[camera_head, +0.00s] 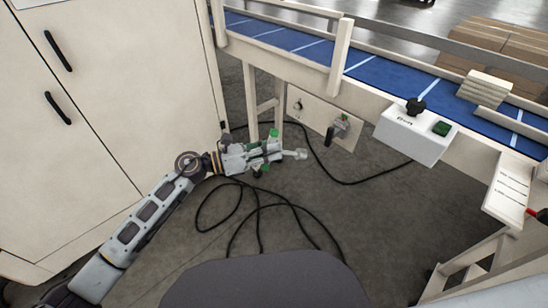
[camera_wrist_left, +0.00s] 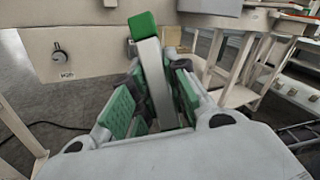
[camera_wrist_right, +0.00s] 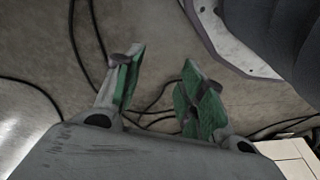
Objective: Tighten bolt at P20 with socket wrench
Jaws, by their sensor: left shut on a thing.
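My left gripper (camera_head: 272,151) is low in front of the conveyor frame in the head view, shut on a tool that looks like the socket wrench. The tool's pale end (camera_head: 299,154) points right. In the left wrist view a grey bar with a green end (camera_wrist_left: 143,25) stands between the green-padded fingers (camera_wrist_left: 155,105). A pale panel (camera_head: 318,122) carries a round bolt-like fitting (camera_head: 298,105); the left wrist view shows a fitting (camera_wrist_left: 60,52) above a small label, perhaps P20. The tool is apart from it. My right gripper (camera_wrist_right: 162,88) is open and empty above the floor.
A grey fixture (camera_head: 341,126) with a dark handle sits on the panel's right part. A white control box (camera_head: 415,133) with a black knob and green button is on the blue conveyor's (camera_head: 370,70) side. A white cabinet (camera_head: 100,100) stands left. Black cables (camera_head: 275,205) lie on the floor.

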